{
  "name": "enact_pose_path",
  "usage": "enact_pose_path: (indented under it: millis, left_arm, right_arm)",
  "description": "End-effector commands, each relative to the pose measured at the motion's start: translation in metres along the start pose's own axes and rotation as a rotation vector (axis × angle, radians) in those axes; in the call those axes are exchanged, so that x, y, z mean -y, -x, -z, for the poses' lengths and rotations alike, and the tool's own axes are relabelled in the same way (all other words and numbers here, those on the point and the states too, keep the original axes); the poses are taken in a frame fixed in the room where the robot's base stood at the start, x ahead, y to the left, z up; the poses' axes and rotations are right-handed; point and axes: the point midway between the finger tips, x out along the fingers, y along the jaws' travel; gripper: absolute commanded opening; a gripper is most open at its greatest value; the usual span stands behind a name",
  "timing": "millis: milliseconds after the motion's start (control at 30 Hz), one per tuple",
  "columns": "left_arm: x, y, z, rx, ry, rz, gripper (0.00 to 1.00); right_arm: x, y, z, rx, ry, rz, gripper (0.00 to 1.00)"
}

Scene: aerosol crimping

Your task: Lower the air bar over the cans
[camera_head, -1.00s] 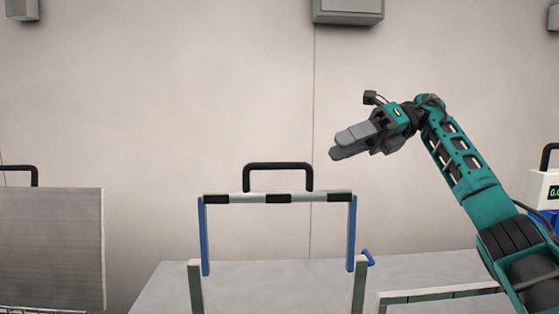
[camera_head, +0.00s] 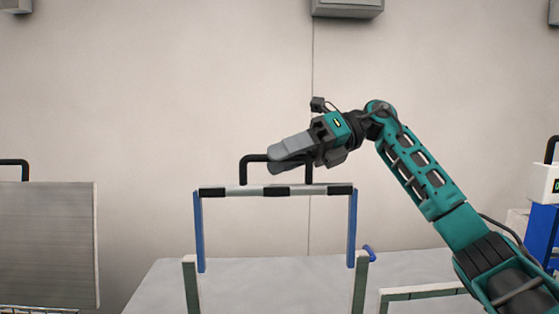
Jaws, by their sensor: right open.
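The air bar (camera_head: 235,191), striped black and white, spans two blue uprights (camera_head: 199,232) that rise from pale posts; it stands raised. A black handle (camera_head: 243,170) arches above the bar. My right gripper (camera_head: 272,158) comes in from the right with its grey fingers at the handle's top, overlapping it in the picture. It is open; I cannot tell whether the handle lies between the fingers. No cans show in this view. My left gripper is out of view.
A grey panel (camera_head: 48,245) with a black handle stands at the left. The grey table (camera_head: 270,285) lies below the frame. A low pale-edged frame (camera_head: 425,292) is at the right, and a white and blue device (camera_head: 543,185) stands at the right edge.

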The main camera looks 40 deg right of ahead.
Motion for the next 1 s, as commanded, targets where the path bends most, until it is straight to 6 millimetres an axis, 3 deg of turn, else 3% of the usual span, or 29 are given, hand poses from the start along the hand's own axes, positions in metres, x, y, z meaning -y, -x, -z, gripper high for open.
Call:
enact_pose_path:
  millis: [400,800,1000]
  left_arm:
    - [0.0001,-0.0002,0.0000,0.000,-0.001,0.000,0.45]
    - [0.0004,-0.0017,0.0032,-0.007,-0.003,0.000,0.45]
    - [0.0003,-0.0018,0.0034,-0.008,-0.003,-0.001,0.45]
  right_arm:
    - [0.0002,-0.0096,0.0002,0.000,0.000,0.000,0.40]
    - [0.0002,-0.0091,0.0000,0.000,0.000,0.000,0.02]
    - [0.0001,-0.0089,0.0000,0.000,0.000,0.000,0.00]
